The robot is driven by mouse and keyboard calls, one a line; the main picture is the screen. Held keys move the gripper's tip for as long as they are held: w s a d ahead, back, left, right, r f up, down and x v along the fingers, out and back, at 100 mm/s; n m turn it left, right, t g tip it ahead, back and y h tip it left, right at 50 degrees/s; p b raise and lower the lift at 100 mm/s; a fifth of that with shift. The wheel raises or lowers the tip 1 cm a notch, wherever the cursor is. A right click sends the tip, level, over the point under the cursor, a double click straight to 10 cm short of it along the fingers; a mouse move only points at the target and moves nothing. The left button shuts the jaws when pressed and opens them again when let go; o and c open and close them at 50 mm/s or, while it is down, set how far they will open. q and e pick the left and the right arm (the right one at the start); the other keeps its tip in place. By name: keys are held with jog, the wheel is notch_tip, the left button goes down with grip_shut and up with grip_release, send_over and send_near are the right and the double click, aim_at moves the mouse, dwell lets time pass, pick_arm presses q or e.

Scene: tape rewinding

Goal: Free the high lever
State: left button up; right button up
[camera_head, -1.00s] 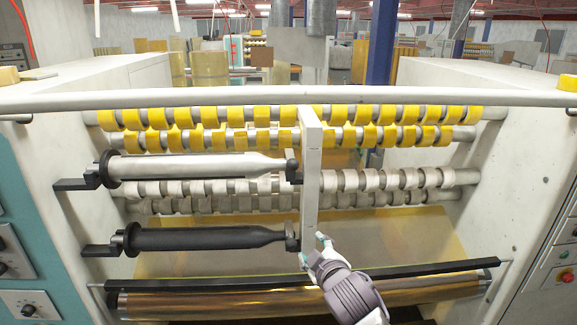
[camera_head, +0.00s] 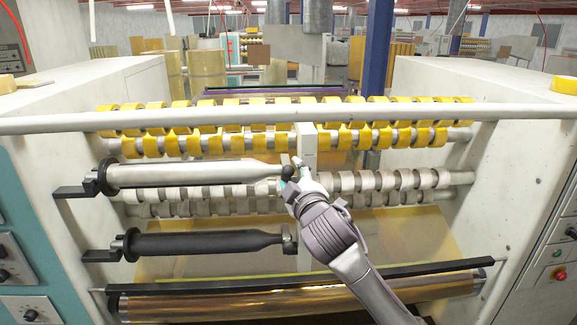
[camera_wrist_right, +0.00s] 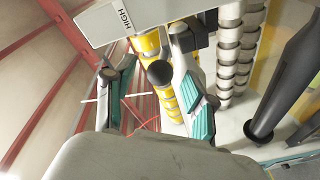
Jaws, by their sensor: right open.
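My right gripper (camera_head: 296,176) is at the right end of the upper silver spindle (camera_head: 195,173), in front of the white upright post (camera_head: 308,145). A black knob (camera_head: 288,172) shows there, partly hidden by the gripper. In the right wrist view the open fingers (camera_wrist_right: 150,65) stand on either side of a round black knob (camera_wrist_right: 160,73), with no clear contact visible. A white plate with a "HIGH" label (camera_wrist_right: 122,15) is above it. The lower black spindle (camera_head: 200,242) has a black end piece (camera_head: 289,240), below my gripper. My left gripper is not in view.
A white horizontal bar (camera_head: 250,122) crosses in front of rows of yellow tape rolls (camera_head: 215,145). White rolls (camera_head: 385,181) sit behind my right arm. Machine side walls (camera_head: 470,210) bound the space. A gold film roll (camera_head: 220,304) lies along the bottom.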

aim_at(286, 162)
jog(key=shift+w+a, duration=0.15)
jog(key=shift+w, duration=0.5)
jog(key=shift+w+a, duration=0.15)
jog(key=shift+w, duration=0.45)
grip_shut()
